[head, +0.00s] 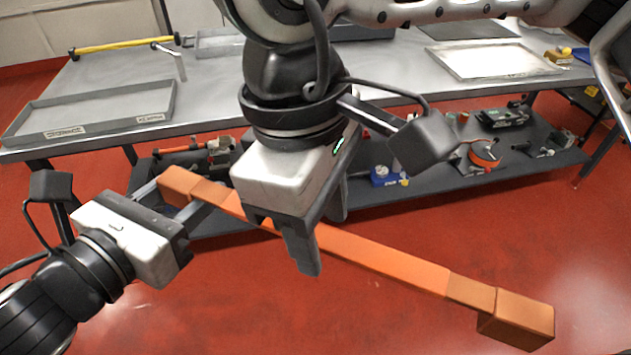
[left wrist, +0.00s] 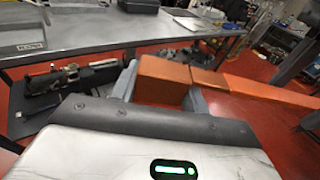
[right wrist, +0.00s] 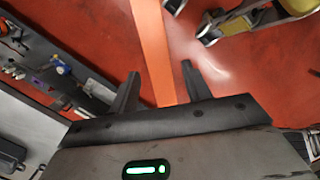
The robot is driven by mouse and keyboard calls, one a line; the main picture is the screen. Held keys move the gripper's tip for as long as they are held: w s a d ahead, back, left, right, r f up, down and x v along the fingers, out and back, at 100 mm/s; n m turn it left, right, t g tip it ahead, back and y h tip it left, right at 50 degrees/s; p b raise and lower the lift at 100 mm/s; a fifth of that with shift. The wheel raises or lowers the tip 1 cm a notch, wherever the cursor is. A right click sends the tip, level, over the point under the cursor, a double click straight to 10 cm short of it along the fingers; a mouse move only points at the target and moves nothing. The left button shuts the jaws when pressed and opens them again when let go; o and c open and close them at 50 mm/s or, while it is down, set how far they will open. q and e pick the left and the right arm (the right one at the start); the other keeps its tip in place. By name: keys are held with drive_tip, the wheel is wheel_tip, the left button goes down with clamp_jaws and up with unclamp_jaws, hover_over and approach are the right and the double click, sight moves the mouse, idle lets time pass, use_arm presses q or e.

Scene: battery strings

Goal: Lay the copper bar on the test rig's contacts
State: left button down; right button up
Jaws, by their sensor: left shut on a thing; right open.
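The copper bar (head: 390,262) is a long orange bar with a block at each end, held in the air in front of the bench and sloping down to the right. My left gripper (head: 180,198) is shut on it near its left end block (left wrist: 163,78). My right gripper (head: 320,242) is open above the middle of the bar; in the right wrist view the bar (right wrist: 152,50) runs between its fingers, and I cannot tell whether they touch it. I cannot make out the test rig or its contacts in any view.
A grey bench (head: 215,88) stands behind the bar, with a labelled tray (head: 95,108) at left and a pale tray (head: 495,60) at right. Its lower shelf (head: 440,184) holds tools and an orange reel (head: 484,154). The red floor in front is clear.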

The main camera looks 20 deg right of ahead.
use_arm(q)
drive_tip(key=shift+r, duration=0.15)
use_arm(e)
drive_tip(key=shift+f, duration=0.25)
clamp_jaws()
use_arm(q)
drive_tip(key=c, duration=0.6)
unclamp_jaws()
drive_tip(key=shift+c, duration=0.2)
